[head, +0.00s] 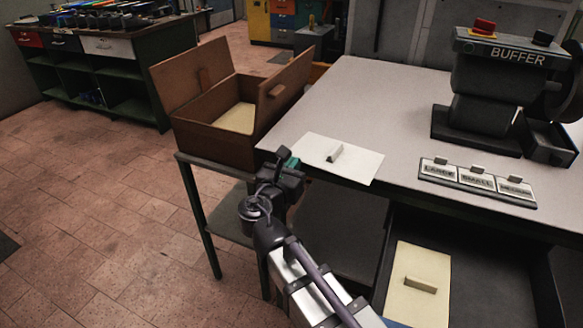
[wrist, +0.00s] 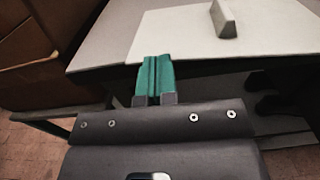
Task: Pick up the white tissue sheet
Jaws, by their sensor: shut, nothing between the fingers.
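The white tissue sheet (head: 350,163) lies flat on the grey table near its front left edge, with a small upright grey tab (head: 335,153) on it. In the wrist view the sheet (wrist: 180,38) is at the top, with the tab (wrist: 223,18) at its upper middle. My gripper (head: 289,160) is at the left front edge of the table, just short of the sheet and apart from the tab. In the wrist view its green fingers (wrist: 154,72) are together and empty, pointing toward the sheet.
An open brown wooden box (head: 215,145) stands left of the table. A buffer machine (head: 495,85) and a row of labelled blocks (head: 478,181) are on the right. An open drawer (head: 470,265) below holds a cream sheet with a tab (head: 420,283).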

